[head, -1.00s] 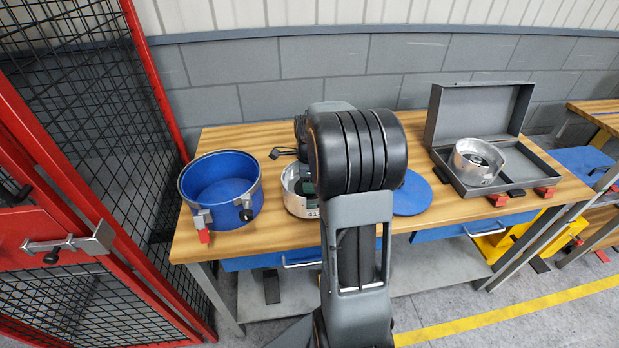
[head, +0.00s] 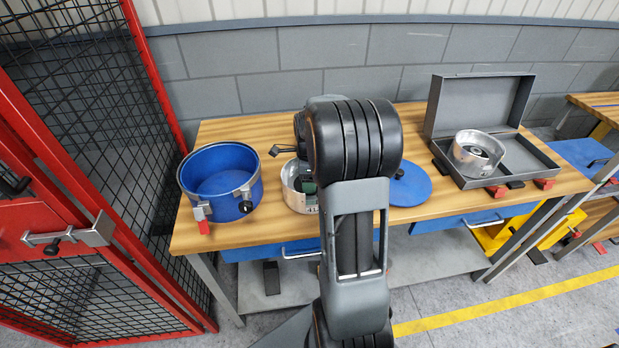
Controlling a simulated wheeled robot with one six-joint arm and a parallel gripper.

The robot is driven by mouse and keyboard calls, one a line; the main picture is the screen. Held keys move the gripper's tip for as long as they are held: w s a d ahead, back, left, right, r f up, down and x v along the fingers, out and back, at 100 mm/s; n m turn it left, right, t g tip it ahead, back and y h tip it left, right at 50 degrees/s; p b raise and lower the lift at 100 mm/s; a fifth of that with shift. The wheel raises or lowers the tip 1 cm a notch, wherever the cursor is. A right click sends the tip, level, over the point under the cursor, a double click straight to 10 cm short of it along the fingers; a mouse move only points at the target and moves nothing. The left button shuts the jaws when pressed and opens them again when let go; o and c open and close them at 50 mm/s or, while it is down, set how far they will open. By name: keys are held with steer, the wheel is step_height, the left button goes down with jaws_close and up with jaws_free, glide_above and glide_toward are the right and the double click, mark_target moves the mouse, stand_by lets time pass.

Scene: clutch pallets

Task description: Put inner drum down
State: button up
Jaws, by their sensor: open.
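A silver metal drum (head: 290,182) stands on the wooden bench, partly hidden behind my arm. A second silver drum (head: 464,158) sits in the open grey case on the right. I cannot tell from the picture which one is the inner drum. My gripper (head: 280,151) is open and mostly hidden behind my arm; only a dark part shows above and left of the middle drum. I see nothing held, but the space between the fingers is hidden.
A blue round container (head: 222,199) with clamps stands at the bench's left. A flat blue disc (head: 411,186) lies right of my arm. The grey case (head: 481,100) has its lid raised. Red mesh fencing (head: 165,95) borders the left side. Bare wood (head: 270,230) shows at the front.

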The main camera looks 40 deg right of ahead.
step_height(320, 180, up, 12)
steer(key=s+a+f+n+t, duration=0.1)
steer(key=s+a+n, duration=0.5)
steer(key=a+n, duration=0.3)
steer(key=s+a+f+n+t, duration=0.1)
steer(key=s+a+n, duration=0.6)
steer(key=n, duration=0.9)
steer(key=shift+s+a+f+n+t, duration=0.3)
steer(key=shift+a+t, duration=0.5)
steer(key=shift+a, duration=0.55)
steer(key=shift+c, duration=0.2)
